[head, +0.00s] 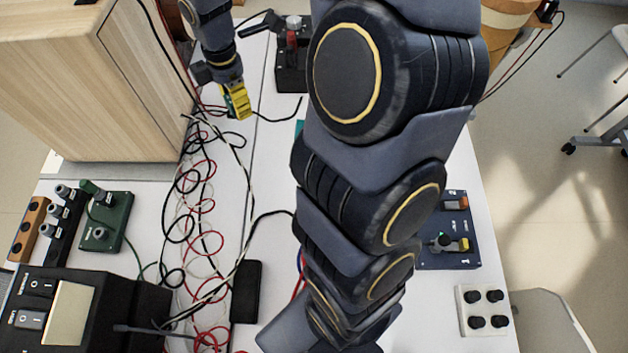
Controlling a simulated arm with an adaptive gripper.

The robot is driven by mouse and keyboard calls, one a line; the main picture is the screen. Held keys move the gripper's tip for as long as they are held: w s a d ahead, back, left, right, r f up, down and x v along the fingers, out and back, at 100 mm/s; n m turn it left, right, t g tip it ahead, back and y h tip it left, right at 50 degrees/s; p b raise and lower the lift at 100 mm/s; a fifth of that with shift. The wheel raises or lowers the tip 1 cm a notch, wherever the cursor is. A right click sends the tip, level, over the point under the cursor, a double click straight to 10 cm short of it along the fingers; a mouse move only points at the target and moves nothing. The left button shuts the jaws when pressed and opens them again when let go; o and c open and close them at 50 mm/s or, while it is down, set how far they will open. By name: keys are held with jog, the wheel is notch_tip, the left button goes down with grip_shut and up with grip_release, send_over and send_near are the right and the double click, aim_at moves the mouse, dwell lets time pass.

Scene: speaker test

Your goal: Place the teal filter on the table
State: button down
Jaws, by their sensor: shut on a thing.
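My gripper (234,92) is at the upper middle, left of my large arm links, pointing down over the white table (270,180). It is shut on a small yellow part with a thin green-teal edge (238,104). The part appears held above the table, but its height is hard to judge. Whether it is the teal filter I cannot tell at this size. A small teal patch (299,128) shows at the left edge of my arm; the rest of it is hidden behind the arm.
Tangled red, black and white cables (195,220) cover the table's left middle. A wooden cabinet (140,90) stands at left. A black device with a red part (292,68) is at the back. A blue switch panel (447,225) lies at right. Bare table lies below my gripper.

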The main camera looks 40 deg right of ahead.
jog(key=s+d+f+m, duration=0.4)
jog(key=s+d, duration=0.6)
jog(key=s, duration=0.2)
jog(key=s+d+f+m, duration=0.3)
jog(key=s+d+f, duration=0.1)
jog(key=s+d, duration=0.75)
jog(key=w+d+f, duration=0.1)
jog(key=d+f, duration=0.2)
jog(key=w+d+f, duration=0.1)
jog(key=d+f, duration=0.2)
jog(key=d, duration=0.1)
jog(key=w+d+f, duration=0.1)
jog(key=d+f, duration=0.2)
jog(key=shift+d+f, duration=0.1)
jog(key=shift+d, duration=0.1)
jog(key=shift+w+d+f, duration=0.15)
jog(key=shift+d+f, duration=0.2)
jog(key=shift+f, duration=0.1)
jog(key=shift+d+f, duration=0.1)
jog(key=shift+f, duration=1.5)
jog(key=shift+f, duration=0.15)
